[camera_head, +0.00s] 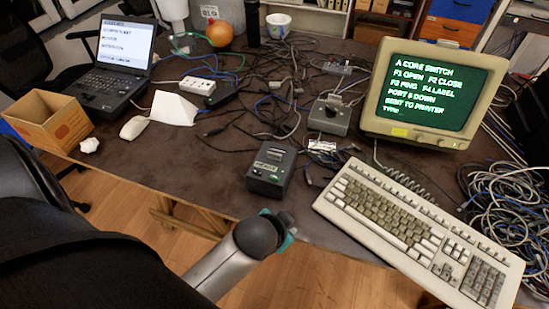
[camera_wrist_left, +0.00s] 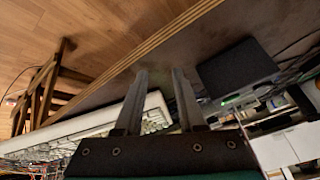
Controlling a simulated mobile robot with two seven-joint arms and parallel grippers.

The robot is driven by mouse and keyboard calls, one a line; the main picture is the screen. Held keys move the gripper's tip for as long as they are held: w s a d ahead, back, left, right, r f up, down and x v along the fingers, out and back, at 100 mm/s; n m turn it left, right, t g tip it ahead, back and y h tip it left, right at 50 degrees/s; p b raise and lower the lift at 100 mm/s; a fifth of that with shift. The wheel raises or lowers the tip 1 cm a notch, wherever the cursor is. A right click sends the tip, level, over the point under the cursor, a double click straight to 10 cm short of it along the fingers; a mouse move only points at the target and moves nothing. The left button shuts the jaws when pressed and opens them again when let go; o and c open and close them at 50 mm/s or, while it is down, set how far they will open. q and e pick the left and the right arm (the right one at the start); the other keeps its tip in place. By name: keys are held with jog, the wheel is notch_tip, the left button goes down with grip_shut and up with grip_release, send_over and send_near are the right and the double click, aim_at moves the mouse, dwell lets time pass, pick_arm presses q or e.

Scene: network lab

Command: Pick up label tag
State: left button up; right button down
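A small white printed piece (camera_head: 322,145), which may be the label tag, lies flat among cables behind the keyboard; I cannot read it. My right gripper is not in view.
A beige keyboard (camera_head: 410,225) lies along the front right, before a green-text monitor (camera_head: 428,95). Tangled cables cover the table's middle and right. A laptop (camera_head: 112,65), mouse (camera_head: 134,127) and cardboard box (camera_head: 48,120) are at left.

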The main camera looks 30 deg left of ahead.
pick_arm(q)
jog(key=w+d+r+m+t+h, duration=0.2)
jog(key=w+d+r+m+t, duration=0.25)
jog(key=w+r, duration=0.45)
jog(key=w+d+r+m+t+h, duration=0.2)
jog(key=w+d+r+m+t, duration=0.25)
jog(key=w+r, duration=0.4)
jog(key=d+r+m+h, duration=0.9)
jog(key=d+r+m, duration=0.1)
jog(key=m, duration=0.2)
jog(key=s+d+f+m+g+h, duration=0.2)
jog(key=s+d+m+g+h, duration=0.45)
jog(key=m+g, duration=0.9)
jog(key=m+g+y, duration=0.1)
jog(key=m+y, duration=1)
jog(key=y, duration=1.2)
send_near(274, 158)
jog(key=shift+w+f+y+b, duration=0.25)
jog(key=shift+f+b, duration=0.3)
jog(key=shift+b, duration=0.35)
jog(key=shift+s+a+b+x, duration=0.1)
jog(key=shift+a+b+x, duration=0.1)
jog(key=shift+x, duration=1.35)
jog(key=shift+s+a+b+x, duration=0.1)
jog(key=shift+b+x, duration=0.1)
jog(key=shift+x, duration=1.35)
jog(key=shift+r, duration=0.1)
